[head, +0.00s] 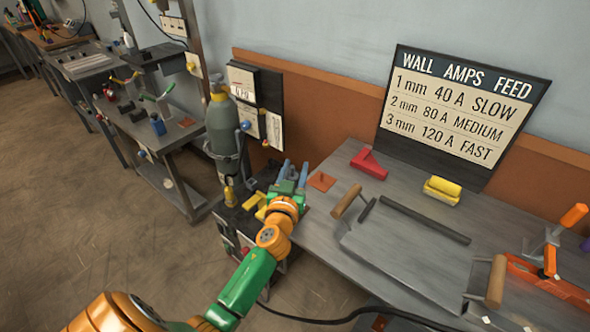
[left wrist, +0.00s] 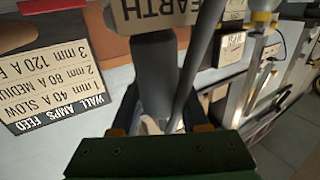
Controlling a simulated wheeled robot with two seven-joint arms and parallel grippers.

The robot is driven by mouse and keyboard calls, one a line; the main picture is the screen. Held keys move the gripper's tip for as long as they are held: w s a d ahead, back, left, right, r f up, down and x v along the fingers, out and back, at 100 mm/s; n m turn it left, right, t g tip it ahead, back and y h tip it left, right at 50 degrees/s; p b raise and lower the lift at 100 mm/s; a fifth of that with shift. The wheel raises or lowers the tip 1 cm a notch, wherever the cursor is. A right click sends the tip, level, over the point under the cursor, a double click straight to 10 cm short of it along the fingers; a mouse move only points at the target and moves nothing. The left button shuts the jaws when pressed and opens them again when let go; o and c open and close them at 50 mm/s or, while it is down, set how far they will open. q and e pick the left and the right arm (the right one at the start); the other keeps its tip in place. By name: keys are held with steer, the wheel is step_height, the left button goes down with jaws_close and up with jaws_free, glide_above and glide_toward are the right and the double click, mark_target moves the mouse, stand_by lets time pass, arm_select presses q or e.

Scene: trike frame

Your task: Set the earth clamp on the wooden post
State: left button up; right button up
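My left gripper (head: 294,178) is above the end of the cart beside the bench's left edge. In the left wrist view its fingers (left wrist: 160,122) are on either side of a dark grey part, which I take to be the earth clamp (left wrist: 152,70). They appear shut on it. A tan piece lettered EARTH (left wrist: 155,14) is just beyond the grey part; I cannot tell whether it is joined to the clamp or is the wooden post. A dark rod or cable (left wrist: 200,65) runs alongside. My right gripper is in neither view.
The grey bench (head: 330,235) holds a red magnet-like block (head: 369,163), a yellow block (head: 441,190), a large grey sheet (head: 410,255) and an orange clamp (head: 550,250). An amps sign (head: 455,115) stands behind. A gas bottle (head: 222,130) rises behind my gripper.

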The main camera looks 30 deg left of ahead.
arm_select(q)
steer(key=o, duration=0.4)
steer(key=v, duration=0.7)
steer(key=shift+s+d+b, duration=0.1)
steer(key=shift+s+b, duration=0.05)
steer(key=shift+b, duration=0.2)
